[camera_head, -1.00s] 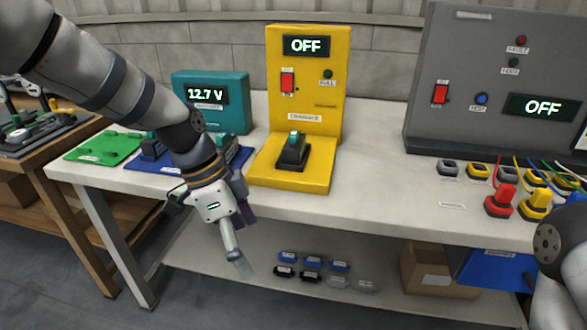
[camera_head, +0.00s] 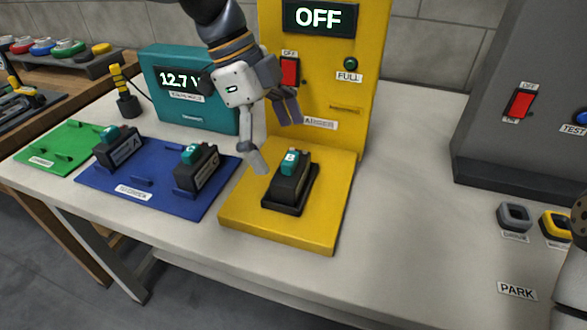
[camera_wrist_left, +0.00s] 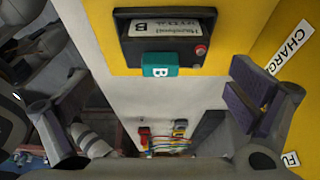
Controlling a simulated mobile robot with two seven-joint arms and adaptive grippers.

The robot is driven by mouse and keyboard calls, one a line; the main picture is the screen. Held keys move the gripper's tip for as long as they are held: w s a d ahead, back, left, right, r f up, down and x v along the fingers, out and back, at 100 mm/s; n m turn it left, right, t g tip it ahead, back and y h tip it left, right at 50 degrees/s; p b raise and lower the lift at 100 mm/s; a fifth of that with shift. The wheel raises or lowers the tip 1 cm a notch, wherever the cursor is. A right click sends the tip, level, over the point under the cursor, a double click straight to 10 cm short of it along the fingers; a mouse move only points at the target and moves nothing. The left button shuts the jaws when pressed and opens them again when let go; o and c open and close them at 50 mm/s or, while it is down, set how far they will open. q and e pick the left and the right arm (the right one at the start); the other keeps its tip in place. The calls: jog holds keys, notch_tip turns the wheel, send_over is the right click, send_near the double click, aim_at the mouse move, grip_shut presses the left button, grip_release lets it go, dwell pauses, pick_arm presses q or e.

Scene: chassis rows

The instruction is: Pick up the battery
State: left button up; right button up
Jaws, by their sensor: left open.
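A dark battery with a teal top marked B (camera_head: 288,180) stands in a black socket on the base of the yellow charger (camera_head: 240,222). It also shows at the top of the left wrist view (camera_wrist_left: 165,42), with its teal top toward my fingers. My left gripper (camera_head: 272,137) is open and empty, above and behind battery B, apart from it. Its spread fingers also show in the left wrist view (camera_wrist_left: 160,118). Batteries A (camera_head: 117,152) and C (camera_head: 197,168) stand on the blue board (camera_head: 140,190).
The teal meter (camera_head: 185,115) reads 12.7 V, and the charger display (camera_head: 320,17) reads OFF. A green board (camera_head: 65,147) lies at the left. A grey cabinet (camera_head: 530,100) stands at the right. The table between charger and cabinet is clear.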

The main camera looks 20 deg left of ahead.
aim_at(286, 156)
pick_arm(q)
jog(key=x, duration=0.6)
jog(key=shift+w+f, duration=0.2)
jog(key=shift+w, duration=0.1)
jog(key=shift+r, duration=0.1)
jog(key=c, duration=1.9)
